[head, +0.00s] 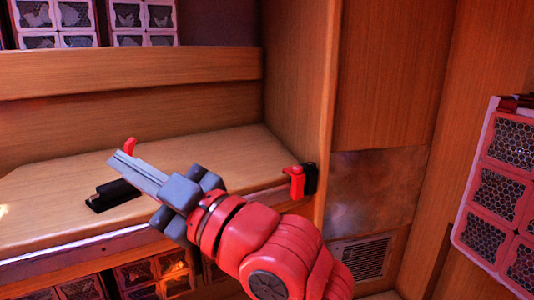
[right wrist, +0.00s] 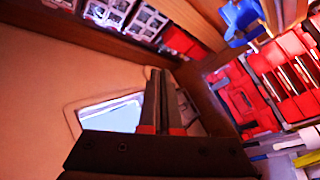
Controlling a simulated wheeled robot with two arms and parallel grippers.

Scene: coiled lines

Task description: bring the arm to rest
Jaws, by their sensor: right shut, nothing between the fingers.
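My right gripper (head: 122,163) reaches in from the lower right on my red arm, over the wooden bench (head: 240,155). Its grey fingers lie together, with nothing between them. In the right wrist view the closed fingers (right wrist: 162,88) point up the picture over a pale surface. I cannot tell the gap between the fingers and the bench. My left gripper is in neither view.
A black block (head: 113,195) lies on the bench below the fingers. A small red piece (head: 130,146) shows behind them. A red and black fitting (head: 301,181) sits at the bench's right edge. A panel of mesh-fronted boxes (head: 500,190) stands at right.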

